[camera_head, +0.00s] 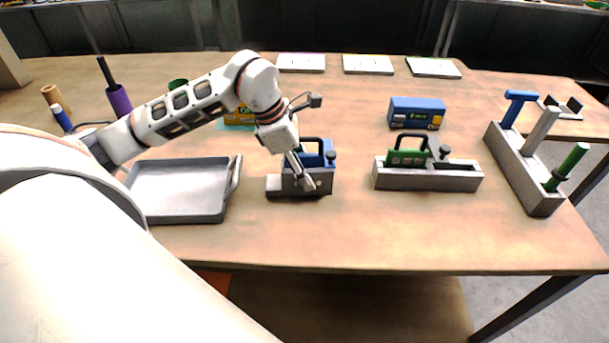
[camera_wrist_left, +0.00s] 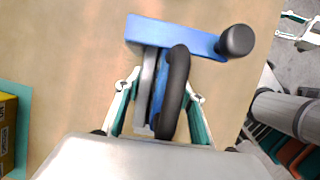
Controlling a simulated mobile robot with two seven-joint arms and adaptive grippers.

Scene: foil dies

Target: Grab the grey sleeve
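I cannot tell for sure which part is the grey sleeve. A grey holder (camera_head: 284,187) stands left of the table's middle, with a blue piece (camera_head: 314,160) and a black handle at it. My left gripper (camera_head: 306,184) is down at it, covering part. In the left wrist view, its open fingers (camera_wrist_left: 160,105) straddle a thin grey plate (camera_wrist_left: 147,82), a blue plate and a black handle (camera_wrist_left: 176,90). Small gaps show on both sides. A blue bar (camera_wrist_left: 165,33) with a black knob (camera_wrist_left: 237,41) lies ahead. My right gripper (camera_wrist_left: 301,28) shows at the upper right edge, fingers apart.
A grey tray (camera_head: 180,216) is on the left. A slotted grey base (camera_head: 428,180) with a green handled piece is to the right. A rack (camera_head: 514,163) with upright tools stands farther right. A blue box (camera_head: 417,112) is behind. The front centre table is clear.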

